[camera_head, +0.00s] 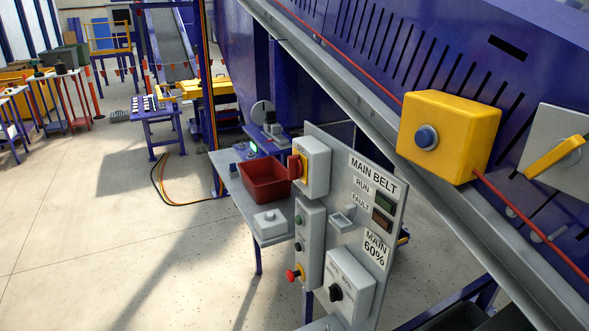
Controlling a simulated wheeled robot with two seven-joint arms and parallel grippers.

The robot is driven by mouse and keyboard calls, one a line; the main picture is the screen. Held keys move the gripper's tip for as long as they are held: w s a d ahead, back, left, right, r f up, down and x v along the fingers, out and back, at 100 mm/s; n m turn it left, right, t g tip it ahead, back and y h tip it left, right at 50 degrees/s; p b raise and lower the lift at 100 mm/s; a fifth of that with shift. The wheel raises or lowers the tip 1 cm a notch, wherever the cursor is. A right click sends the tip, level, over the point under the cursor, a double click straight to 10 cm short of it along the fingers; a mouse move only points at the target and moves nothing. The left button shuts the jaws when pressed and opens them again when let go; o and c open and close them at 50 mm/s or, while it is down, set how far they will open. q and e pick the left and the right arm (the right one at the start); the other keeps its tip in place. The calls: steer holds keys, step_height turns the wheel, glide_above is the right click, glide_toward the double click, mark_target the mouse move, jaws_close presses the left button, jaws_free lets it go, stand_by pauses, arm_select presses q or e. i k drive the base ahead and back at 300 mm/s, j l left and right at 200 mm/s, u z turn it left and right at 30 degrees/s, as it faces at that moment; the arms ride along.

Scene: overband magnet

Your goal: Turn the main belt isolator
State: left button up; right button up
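A grey control panel (372,218) labelled "MAIN BELT" stands in the lower middle. At its top left is a grey isolator box (317,166) with a red rotary handle (296,168) on a yellow backing, seen from the side. The handle's exact setting cannot be read from this angle. Below it are a button box (309,240) with a red mushroom button (293,275), and a grey box (349,285) with a black knob (335,292). The RUN and FAULT lamps look dark. Neither of my grippers is in view.
A yellow box with a blue button (427,138) and a grey plate with a yellow handle (554,157) sit on the inclined conveyor at right. A table with a red bin (265,181) stands behind the panel.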

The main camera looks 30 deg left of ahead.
mark_target(294, 167)
steer(key=z, duration=0.3)
steer(key=j+z, duration=0.7)
steer(key=j, duration=0.35)
steer(key=k+j+z, duration=0.1)
steer(key=j, duration=0.3)
steer(key=k+j, duration=0.15)
steer(key=j, duration=0.3)
steer(key=k+j+z, duration=0.15)
steer(key=j, duration=0.25)
steer(key=k+j, duration=0.1)
steer(key=j, duration=0.65)
steer(key=k+j, duration=0.15)
steer(key=j, duration=0.25)
